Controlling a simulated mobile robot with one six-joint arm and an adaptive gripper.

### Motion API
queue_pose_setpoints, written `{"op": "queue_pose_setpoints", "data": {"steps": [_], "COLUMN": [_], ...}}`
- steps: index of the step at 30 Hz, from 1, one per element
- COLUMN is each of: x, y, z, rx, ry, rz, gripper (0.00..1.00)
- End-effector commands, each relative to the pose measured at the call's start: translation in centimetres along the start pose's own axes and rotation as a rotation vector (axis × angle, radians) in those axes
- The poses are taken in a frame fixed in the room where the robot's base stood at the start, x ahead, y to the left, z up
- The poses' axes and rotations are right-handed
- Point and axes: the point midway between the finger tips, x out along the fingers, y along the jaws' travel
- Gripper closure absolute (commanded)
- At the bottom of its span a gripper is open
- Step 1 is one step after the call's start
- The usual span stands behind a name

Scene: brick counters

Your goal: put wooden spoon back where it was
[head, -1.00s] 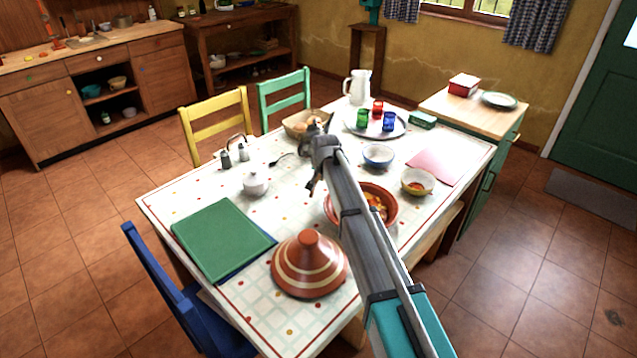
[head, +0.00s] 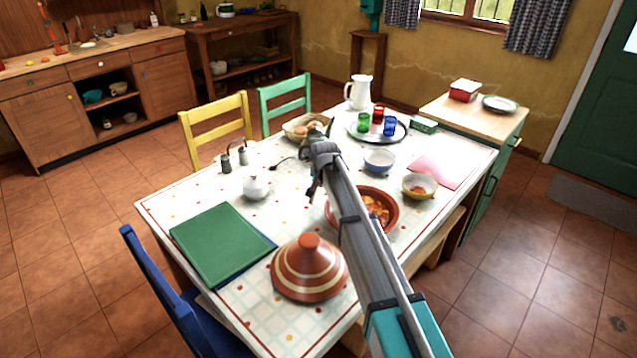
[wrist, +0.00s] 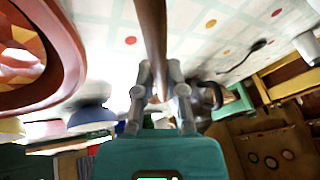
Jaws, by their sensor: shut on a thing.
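My gripper (wrist: 162,95) is shut on the brown handle of the wooden spoon (wrist: 151,35) in the wrist view. The handle runs up out of the picture from between the fingers, so its far end is not seen. In the head view my gripper (head: 318,178) is over the middle of the table, beside the terracotta dish of food (head: 378,212). My arm covers part of that dish, and I cannot make out the spoon there. The dish's rim (wrist: 72,60) fills the left of the wrist view.
The striped tagine lid (head: 309,268) and green board (head: 220,243) lie nearer the front. A blue bowl (head: 379,160), a yellow-rimmed bowl (head: 419,186), a tray of glasses (head: 359,133), a bread basket (head: 297,130) and a white lidded pot (head: 256,187) stand around my gripper.

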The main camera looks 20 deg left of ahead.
Motion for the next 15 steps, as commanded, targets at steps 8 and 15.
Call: {"op": "queue_pose_setpoints", "data": {"steps": [8, 15], "x": [1.7, 2.9], "y": [0.6, 0.9], "z": [0.6, 1.1], "rx": [0.001, 0.001], "ry": [0.000, 0.000], "rz": [0.001, 0.001], "gripper": [1.00, 1.00]}}
